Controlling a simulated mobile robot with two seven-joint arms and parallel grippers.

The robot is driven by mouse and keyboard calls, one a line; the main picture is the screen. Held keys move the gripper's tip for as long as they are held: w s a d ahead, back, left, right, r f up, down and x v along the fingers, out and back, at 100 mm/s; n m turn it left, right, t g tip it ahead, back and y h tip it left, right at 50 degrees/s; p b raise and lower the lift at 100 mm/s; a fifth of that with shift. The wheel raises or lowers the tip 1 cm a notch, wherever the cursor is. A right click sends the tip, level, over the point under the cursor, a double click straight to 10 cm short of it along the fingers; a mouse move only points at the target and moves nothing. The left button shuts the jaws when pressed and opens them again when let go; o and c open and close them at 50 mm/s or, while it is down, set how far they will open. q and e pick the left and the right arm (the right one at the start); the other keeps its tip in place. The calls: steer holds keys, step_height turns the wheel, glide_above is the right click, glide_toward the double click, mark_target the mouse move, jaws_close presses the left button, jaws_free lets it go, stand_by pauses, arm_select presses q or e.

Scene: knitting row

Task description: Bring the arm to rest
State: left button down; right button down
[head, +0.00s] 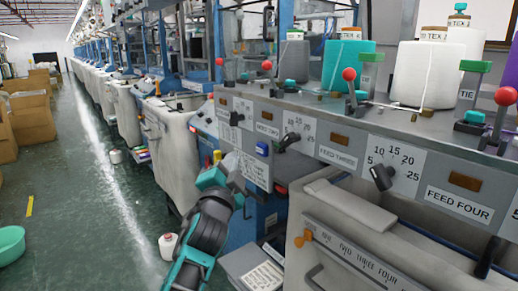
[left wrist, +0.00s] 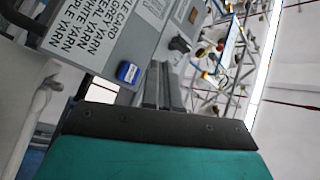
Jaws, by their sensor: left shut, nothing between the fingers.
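My left arm comes up from the bottom of the head view, a little left of the middle. My left gripper (head: 236,172) is in front of the grey knitting machine panel, near its label card (head: 253,171). In the left wrist view its two grey fingers (left wrist: 160,86) are together with nothing between them. The blue button (left wrist: 128,73) and a dark knob (left wrist: 180,44) on the panel lie beyond the fingers. I cannot tell the exact gap between fingers and panel. My right gripper is not in view.
The panel carries several feed dials (head: 382,176) and red-balled levers (head: 349,74). Yarn cones (head: 428,75) stand on top. A white bin (head: 350,225) projects at the lower right. A small white cone (head: 168,245) and a green basin (head: 10,243) stand on the floor. The aisle (head: 85,210) is mostly clear.

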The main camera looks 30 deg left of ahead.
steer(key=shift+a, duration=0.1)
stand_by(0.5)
